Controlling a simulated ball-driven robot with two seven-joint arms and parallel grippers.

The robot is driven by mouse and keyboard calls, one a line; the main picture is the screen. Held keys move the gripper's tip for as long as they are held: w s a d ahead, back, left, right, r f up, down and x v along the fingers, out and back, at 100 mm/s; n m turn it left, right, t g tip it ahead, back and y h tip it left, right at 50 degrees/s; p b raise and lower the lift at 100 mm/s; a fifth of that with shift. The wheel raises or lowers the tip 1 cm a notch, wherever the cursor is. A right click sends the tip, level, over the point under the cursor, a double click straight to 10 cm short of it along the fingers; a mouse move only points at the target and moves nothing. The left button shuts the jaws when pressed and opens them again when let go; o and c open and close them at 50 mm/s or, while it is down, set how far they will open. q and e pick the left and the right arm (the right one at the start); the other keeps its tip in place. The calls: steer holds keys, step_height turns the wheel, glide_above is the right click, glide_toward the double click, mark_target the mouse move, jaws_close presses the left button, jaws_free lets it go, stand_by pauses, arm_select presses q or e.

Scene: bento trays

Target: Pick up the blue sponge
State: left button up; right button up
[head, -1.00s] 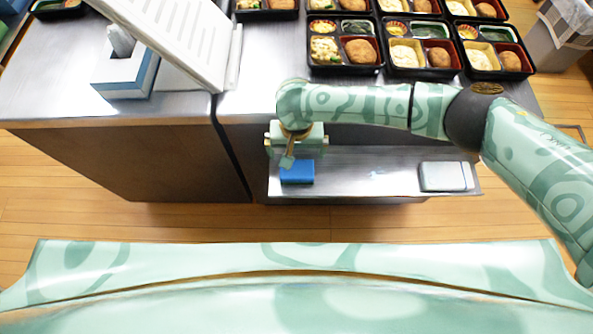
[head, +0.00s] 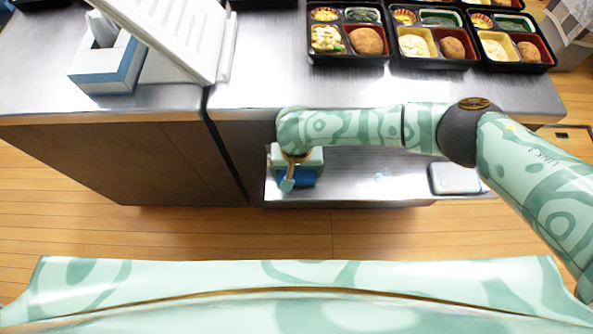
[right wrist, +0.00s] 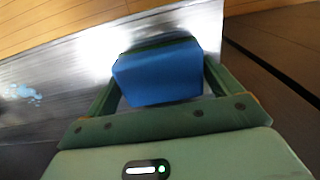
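The blue sponge (head: 297,179) lies on the lower metal shelf (head: 345,188), mostly hidden under my right gripper (head: 290,182) in the head view. In the right wrist view the sponge (right wrist: 158,73) shows large, a blue block with a dark green top edge. The fingers of my right gripper (right wrist: 158,85) are apart, one on each side of the sponge. I cannot tell whether either finger touches it. My left gripper is not in view.
Several bento trays (head: 348,61) stand on the metal counter above the shelf. A tissue box (head: 110,65) and a white slatted rack (head: 180,35) are at the left. A white-lidded container (head: 456,178) sits at the shelf's right end.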

steer(key=c, duration=0.4)
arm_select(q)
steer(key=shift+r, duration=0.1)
arm_select(e)
steer(key=shift+r, duration=0.1)
steer(key=shift+r+p, duration=0.3)
steer(key=shift+p, duration=0.05)
step_height(320, 180, up, 3)
steer(key=shift+f+p, duration=0.15)
steer(key=shift+p, duration=0.85)
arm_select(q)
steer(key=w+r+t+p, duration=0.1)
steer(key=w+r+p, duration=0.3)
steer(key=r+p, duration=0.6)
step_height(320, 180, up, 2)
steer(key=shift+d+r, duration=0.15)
arm_select(e)
steer(key=s+d+r, duration=0.6)
steer(key=s, duration=0.1)
steer(key=s+d+r, duration=0.3)
steer(key=shift+s+r, duration=0.2)
steer(key=shift+s, duration=0.2)
